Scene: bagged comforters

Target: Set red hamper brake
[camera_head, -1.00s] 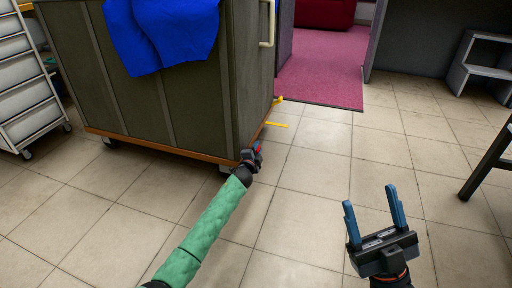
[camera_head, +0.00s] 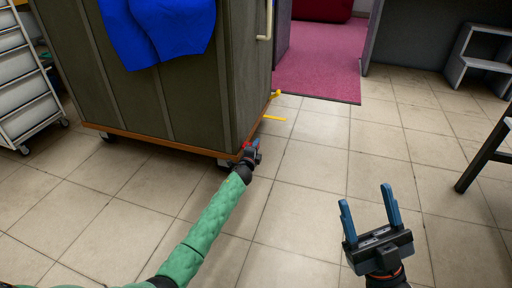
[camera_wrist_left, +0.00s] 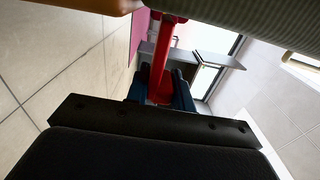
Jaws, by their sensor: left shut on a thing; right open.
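A large grey-green hamper (camera_head: 215,95) with a wooden base rim (camera_head: 165,141) stands on casters at the left in the head view. A red lever (camera_wrist_left: 160,70) runs down between the blue fingers of my left gripper (camera_wrist_left: 162,92) in the left wrist view. My left gripper (camera_head: 252,150) is at the hamper's near right bottom corner, low by the floor, and is shut on the red lever. A little red (camera_head: 246,145) shows there in the head view. The lever's joint to the hamper is not clear. My right gripper (camera_head: 367,222) is open and empty over the floor.
A blue cloth (camera_head: 160,30) hangs over the hamper's side. Yellow pieces (camera_head: 274,118) lie low beyond its right edge. A white drawer cart (camera_head: 25,85) stands left, a grey step stool (camera_head: 485,55) at back right, and a dark-legged piece (camera_head: 485,160) at right. The middle tiled floor is clear.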

